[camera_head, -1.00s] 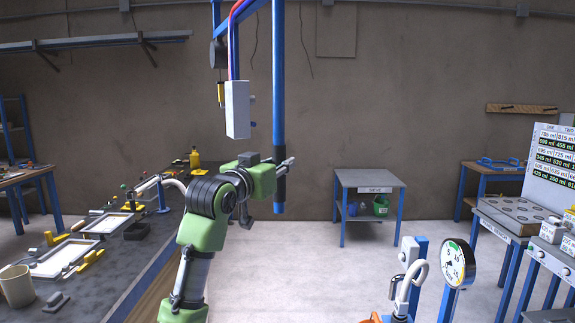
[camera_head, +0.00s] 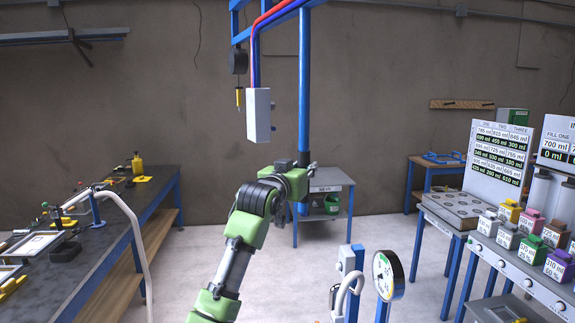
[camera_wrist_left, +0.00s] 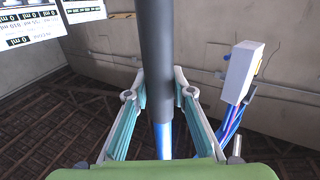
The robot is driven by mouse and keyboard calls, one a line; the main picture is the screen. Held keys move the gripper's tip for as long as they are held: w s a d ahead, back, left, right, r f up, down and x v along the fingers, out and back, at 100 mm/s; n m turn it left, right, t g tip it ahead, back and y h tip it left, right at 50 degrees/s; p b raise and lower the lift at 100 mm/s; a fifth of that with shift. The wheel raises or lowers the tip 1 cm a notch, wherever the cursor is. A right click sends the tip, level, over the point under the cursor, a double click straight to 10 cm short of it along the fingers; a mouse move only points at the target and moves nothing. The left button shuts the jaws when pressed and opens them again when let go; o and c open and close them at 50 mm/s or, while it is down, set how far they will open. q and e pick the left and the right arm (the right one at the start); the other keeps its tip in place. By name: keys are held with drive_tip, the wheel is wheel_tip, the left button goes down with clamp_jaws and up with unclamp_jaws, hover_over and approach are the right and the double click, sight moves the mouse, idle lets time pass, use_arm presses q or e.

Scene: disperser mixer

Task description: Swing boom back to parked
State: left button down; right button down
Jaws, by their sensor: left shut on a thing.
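The boom (camera_head: 283,17) is a blue frame at the top of the head view. A blue upright bar (camera_head: 304,80) hangs from it, with a dark sleeve (camera_wrist_left: 155,45) low down. A pale box (camera_head: 258,115) on red and blue lines hangs left of the bar. My left gripper (camera_head: 306,166) is shut around the dark sleeve. In the left wrist view its two fingers (camera_wrist_left: 158,95) lie either side of the sleeve. The boom's upper pivot is out of frame. My right gripper is not in view.
A dark workbench (camera_head: 100,245) with trays stands at left. A small grey table (camera_head: 335,178) stands behind the gripper. A dial gauge (camera_head: 388,275) stands at front right. A dispenser bench (camera_head: 520,265) with coloured blocks is at right. Open floor lies between.

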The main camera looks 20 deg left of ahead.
use_arm(q)
drive_tip(key=w+d, duration=0.3)
drive_tip(key=shift+w+d+f, duration=0.15)
drive_tip(key=shift+w+f, duration=0.05)
drive_tip(key=shift+f, duration=0.05)
drive_tip(key=c, duration=1.8)
unclamp_jaws()
drive_tip(key=shift+s, duration=0.1)
drive_tip(key=shift+o, duration=0.4)
drive_tip(key=shift+w+d+m, duration=0.25)
drive_tip(key=shift+m, duration=0.05)
drive_tip(key=s, duration=1.2)
drive_tip(key=shift+a+p, duration=0.3)
drive_tip(key=shift+a, duration=0.1)
